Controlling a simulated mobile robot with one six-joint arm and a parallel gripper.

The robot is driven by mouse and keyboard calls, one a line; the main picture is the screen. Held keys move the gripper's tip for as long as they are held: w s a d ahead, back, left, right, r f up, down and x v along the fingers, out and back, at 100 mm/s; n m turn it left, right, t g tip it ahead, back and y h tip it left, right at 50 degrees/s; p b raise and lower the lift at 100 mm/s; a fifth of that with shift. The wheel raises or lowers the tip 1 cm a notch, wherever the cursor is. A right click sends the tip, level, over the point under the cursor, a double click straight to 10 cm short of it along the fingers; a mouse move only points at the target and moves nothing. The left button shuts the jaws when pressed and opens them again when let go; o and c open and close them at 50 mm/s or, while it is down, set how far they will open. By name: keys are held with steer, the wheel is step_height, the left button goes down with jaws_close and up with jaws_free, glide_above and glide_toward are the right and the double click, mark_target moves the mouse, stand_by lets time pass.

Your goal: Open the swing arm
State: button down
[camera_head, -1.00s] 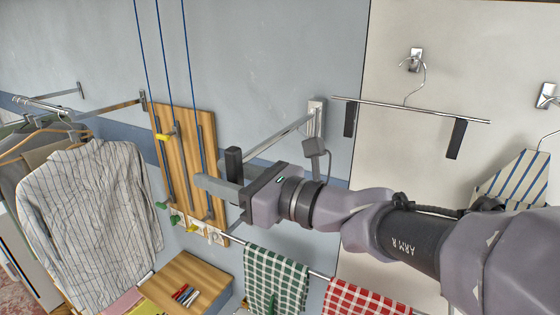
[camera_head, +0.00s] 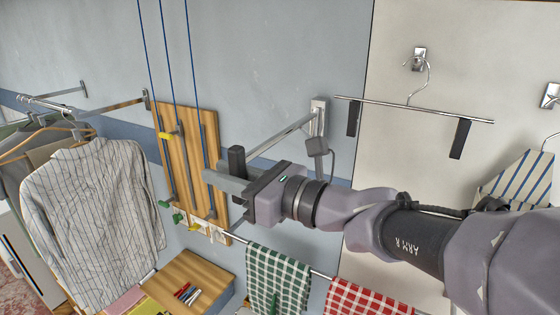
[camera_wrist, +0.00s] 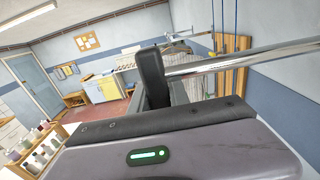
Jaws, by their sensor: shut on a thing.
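The swing arm (camera_head: 285,134) is a silvery metal bar on a wall bracket (camera_head: 319,106). It reaches out from the wall to the left and down in the head view. In the wrist view the bar (camera_wrist: 245,58) runs in from the right edge to the fingers. My gripper (camera_head: 232,170) is shut on the bar near its outer end; a dark finger (camera_wrist: 152,78) stands upright in front of it. The fingers partly hide the bar's end and the exact contact.
A wooden board (camera_head: 185,150) with blue cords is on the wall behind the gripper. A striped shirt (camera_head: 90,215) hangs at left. A rail with a green checked towel (camera_head: 275,278) and a red one (camera_head: 365,298) runs below. A wooden shelf (camera_head: 188,280) is at lower left.

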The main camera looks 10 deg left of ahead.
steer(key=shift+a, duration=0.1)
stand_by(0.7)
steer(key=x, duration=0.5)
steer(key=shift+w+r, duration=0.15)
steer(key=shift+w, duration=0.3)
steer(key=c, duration=1.3)
jaws_free()
steer(key=shift+w, duration=0.1)
steer(key=shift+o, duration=0.3)
steer(key=shift+w+d, duration=0.15)
steer(key=shift+d, duration=0.05)
steer(key=shift+a, duration=0.1)
steer(key=b+v, duration=0.2)
steer(key=v, duration=1.5)
steer(key=shift+d+b, duration=0.2)
steer(key=shift+b, duration=0.2)
